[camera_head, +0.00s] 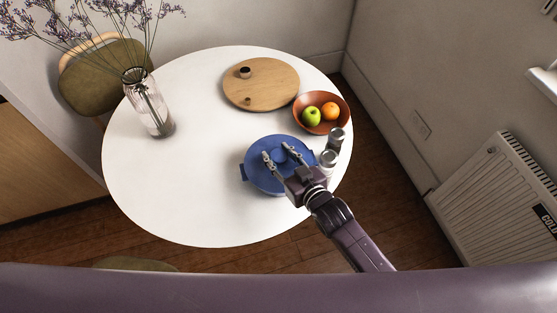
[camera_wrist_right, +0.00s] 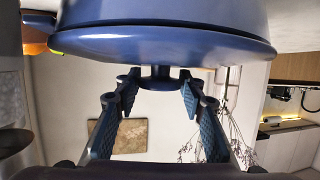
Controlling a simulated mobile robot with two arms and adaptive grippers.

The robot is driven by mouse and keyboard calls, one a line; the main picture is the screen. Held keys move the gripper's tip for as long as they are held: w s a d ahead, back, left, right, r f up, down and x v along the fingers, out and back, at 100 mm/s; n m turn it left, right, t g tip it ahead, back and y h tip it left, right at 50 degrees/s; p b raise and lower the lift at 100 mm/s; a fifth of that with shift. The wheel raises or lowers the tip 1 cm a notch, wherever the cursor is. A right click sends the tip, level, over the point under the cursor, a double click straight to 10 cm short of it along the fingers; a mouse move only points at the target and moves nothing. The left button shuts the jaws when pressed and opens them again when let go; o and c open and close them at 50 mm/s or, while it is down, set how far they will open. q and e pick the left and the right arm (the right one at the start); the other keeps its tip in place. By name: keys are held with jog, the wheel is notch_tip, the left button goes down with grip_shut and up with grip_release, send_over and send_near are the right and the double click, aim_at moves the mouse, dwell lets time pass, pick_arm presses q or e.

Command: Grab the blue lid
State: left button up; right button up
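The blue lid (camera_head: 258,178) sits on a round blue pot with side handles (camera_head: 244,173) on the white table. In the right wrist view, the lid (camera_wrist_right: 165,45) shows upside down at the top, with its round knob (camera_wrist_right: 160,77) pointing down. My right gripper (camera_head: 277,151) is open over the lid. In the wrist view its two fingers (camera_wrist_right: 160,92) stand on either side of the knob, with gaps showing; I cannot tell how deep the knob sits between them. The gripper hides part of the lid in the head view. My left gripper is not in view.
On the white table (camera_head: 195,205), two shakers (camera_head: 332,148) stand close right of the pot. Behind are a brown fruit bowl (camera_head: 300,118) and a wooden board (camera_head: 265,90). A glass vase (camera_head: 148,105) stands at left. A radiator (camera_head: 500,195) is at right.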

jog(key=c, duration=0.8)
grip_shut()
jog(key=shift+r, duration=0.1)
